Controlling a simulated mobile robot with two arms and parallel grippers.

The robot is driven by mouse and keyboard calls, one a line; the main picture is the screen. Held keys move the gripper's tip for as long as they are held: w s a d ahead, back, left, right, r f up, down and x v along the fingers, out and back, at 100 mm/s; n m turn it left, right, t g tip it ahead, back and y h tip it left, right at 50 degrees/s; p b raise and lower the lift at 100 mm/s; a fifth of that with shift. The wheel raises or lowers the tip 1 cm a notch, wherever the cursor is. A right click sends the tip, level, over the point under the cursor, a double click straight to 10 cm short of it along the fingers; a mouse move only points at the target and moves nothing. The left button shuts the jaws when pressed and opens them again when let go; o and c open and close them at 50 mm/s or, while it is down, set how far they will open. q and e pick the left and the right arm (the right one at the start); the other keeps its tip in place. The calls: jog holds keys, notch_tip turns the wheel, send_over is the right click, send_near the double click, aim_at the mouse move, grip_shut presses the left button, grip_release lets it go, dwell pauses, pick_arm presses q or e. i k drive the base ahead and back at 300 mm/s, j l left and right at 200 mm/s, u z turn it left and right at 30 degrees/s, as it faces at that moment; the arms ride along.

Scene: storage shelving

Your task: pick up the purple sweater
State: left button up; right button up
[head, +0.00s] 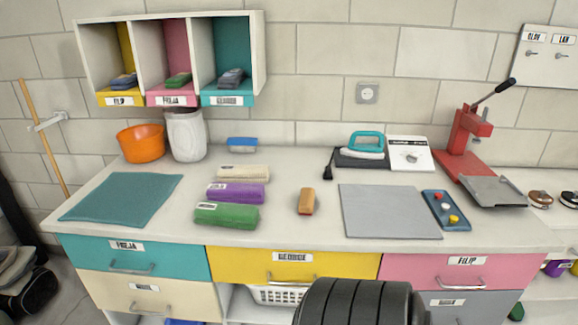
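The purple sweater (236,194) lies folded into a long, narrow bundle on the white counter, left of the middle, with a small white label on its left part. It lies between a cream folded bundle (243,173) behind it and a green folded bundle (227,216) in front. The three lie close together, roughly parallel. Neither of my grippers shows in the head view. A dark ribbed part at the bottom middle looks like a piece of my own arm.
A teal mat (122,198) lies to the left and a grey board (390,211) to the right on the counter (285,222). An orange-brown brush-like block (306,201) lies right of the bundles. An orange bowl (141,144), a white bin (186,136) and an iron (364,146) stand behind.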

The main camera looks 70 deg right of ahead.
aim_at(244, 193)
jog(key=z, duration=1.85)
